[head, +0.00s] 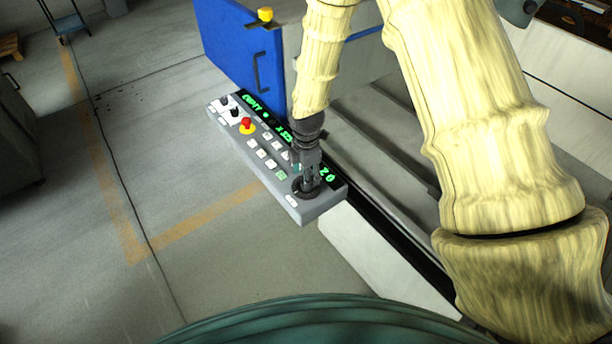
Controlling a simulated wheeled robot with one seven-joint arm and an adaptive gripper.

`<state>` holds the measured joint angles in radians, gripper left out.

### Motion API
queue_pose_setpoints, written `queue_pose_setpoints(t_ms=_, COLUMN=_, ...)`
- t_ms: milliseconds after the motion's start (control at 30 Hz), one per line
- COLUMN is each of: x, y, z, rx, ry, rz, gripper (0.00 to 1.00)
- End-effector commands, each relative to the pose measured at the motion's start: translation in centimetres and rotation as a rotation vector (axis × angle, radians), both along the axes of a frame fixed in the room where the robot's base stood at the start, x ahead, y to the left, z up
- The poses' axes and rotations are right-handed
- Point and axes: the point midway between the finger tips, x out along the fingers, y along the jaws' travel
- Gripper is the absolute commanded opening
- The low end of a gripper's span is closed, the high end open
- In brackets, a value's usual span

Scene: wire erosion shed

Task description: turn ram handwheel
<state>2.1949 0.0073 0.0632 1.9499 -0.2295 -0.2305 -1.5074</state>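The ram handwheel (304,191) is a small dark round knob at the near right end of a grey control panel (318,207). My gripper (309,180) points down right over it, and its fingertips look to be at or touching the knob. The gripper and wrist hide part of the knob and the panel's display. The fingers are small and dark here, so I cannot tell whether they are closed on the knob.
The panel also carries a red emergency button (246,124), white keys (271,163) and black knobs (234,111). A blue door (238,50) with a handle stands behind. Open floor (200,240) lies left of the panel.

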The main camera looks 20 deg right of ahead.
Motion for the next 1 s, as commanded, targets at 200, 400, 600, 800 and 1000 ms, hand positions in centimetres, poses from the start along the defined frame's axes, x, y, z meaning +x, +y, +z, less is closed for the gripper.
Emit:
queue_pose_setpoints(t_ms=200, x=0.0, y=0.0, z=-1.5, rx=0.000, ry=0.001, rz=0.001, gripper=0.54)
queue_pose_setpoints(t_ms=400, x=0.0, y=0.0, z=-2.1, rx=0.000, ry=0.000, rz=0.000, gripper=0.54)
queue_pose_setpoints(t_ms=600, x=0.0, y=0.0, z=-2.1, rx=0.000, ry=0.000, rz=0.000, gripper=0.54)
queue_pose_setpoints(t_ms=800, x=0.0, y=0.0, z=-2.1, rx=0.000, ry=0.000, rz=0.000, gripper=0.27)
queue_pose_setpoints(t_ms=1000, x=0.0, y=0.0, z=-2.1, rx=0.000, ry=0.000, rz=0.000, gripper=0.08)
